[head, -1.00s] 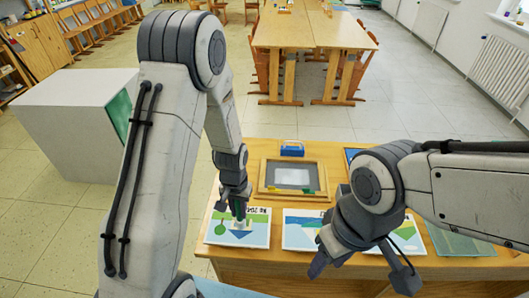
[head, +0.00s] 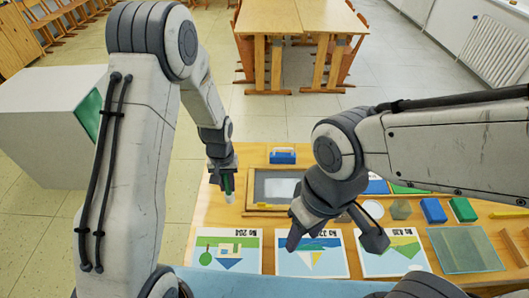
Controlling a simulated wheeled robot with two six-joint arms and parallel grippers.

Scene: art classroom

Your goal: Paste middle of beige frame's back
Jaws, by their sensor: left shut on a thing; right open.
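The beige frame (head: 249,187) lies on the wooden table with its grey back up and a pale patch in the middle. My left gripper (head: 228,183) is shut on a green glue stick (head: 229,197) with a white tip pointing down. It is just left of the frame; I cannot tell how high the tip is above the table. My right gripper (head: 336,243) is open and empty, over the printed cards at the frame's lower right. My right arm hides part of the frame's right side.
Three printed cards (head: 226,262) lie along the table's front. A blue block (head: 283,156) stands behind the frame. Blue (head: 433,211) and green (head: 463,209) blocks and a greenish glass sheet (head: 466,250) are at the right. A grey-white box (head: 45,135) stands left of the table.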

